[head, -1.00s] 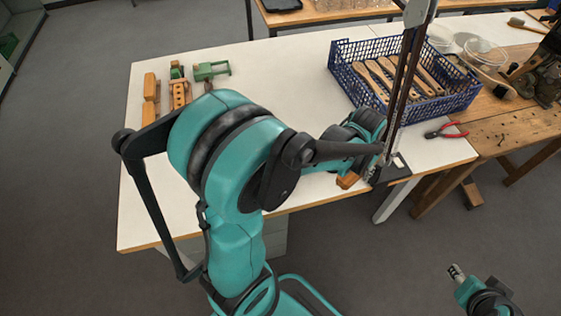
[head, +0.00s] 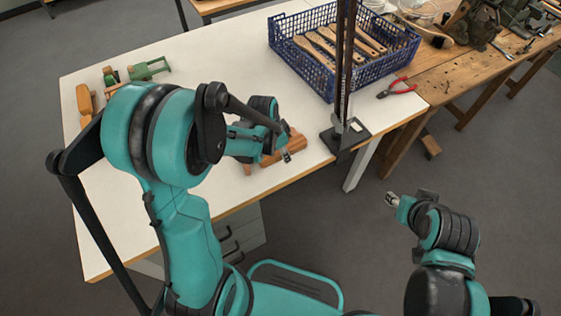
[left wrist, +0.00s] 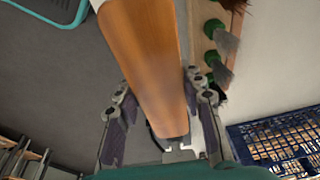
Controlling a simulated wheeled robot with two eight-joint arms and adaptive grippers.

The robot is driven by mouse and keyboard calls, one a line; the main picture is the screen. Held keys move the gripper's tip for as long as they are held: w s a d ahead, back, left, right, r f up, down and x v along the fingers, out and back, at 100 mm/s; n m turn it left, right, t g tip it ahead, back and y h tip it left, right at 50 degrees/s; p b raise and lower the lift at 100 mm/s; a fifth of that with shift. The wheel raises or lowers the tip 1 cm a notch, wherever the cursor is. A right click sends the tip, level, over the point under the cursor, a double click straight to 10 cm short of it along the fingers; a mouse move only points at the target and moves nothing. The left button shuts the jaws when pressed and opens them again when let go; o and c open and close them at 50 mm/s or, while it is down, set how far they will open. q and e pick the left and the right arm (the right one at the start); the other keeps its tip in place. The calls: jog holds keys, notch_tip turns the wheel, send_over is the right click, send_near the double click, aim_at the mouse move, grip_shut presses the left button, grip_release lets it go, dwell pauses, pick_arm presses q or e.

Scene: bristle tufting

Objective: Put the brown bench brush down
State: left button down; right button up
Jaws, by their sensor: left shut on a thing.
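The brown bench brush (left wrist: 150,62) is a smooth wooden body between the two fingers of my left gripper (left wrist: 158,92) in the left wrist view. Its far end runs out of the top of that picture, and its bristles cannot be told. In the head view my left gripper (head: 284,155) is over the front edge area of the white table (head: 190,60), beside brown wood (head: 296,143). The arm hides part of it, and I cannot tell whether it touches the table. My right gripper (head: 392,199) is off the table, over the floor; its fingers are too small to read.
A dark upright post on a base plate (head: 352,130) stands right of my left gripper. A blue crate (head: 325,75) with wooden brush bodies is behind; red-handled pliers (head: 402,87) lie beside it. A wooden strip with green knobs and tufts (left wrist: 212,55) is close to the held brush.

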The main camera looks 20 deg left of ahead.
aim_at(281, 166)
pick_arm(q)
jog(key=shift+s+a+f, duration=0.1)
jog(key=shift+s+f, duration=0.1)
jog(key=shift+s, duration=0.1)
jog(key=shift+f, duration=0.25)
jog(key=x, duration=0.1)
jog(key=b+x, duration=0.2)
jog(key=shift+s+a+f, duration=0.2)
jog(key=shift+s+f, duration=0.05)
jog(key=shift+f, duration=0.1)
jog(key=shift+r, duration=0.1)
jog(key=shift+f+b, duration=0.4)
jog(key=shift+f, duration=0.05)
jog(key=c, duration=0.9)
grip_release()
jog(key=shift+r, duration=0.1)
jog(key=shift+r, duration=0.1)
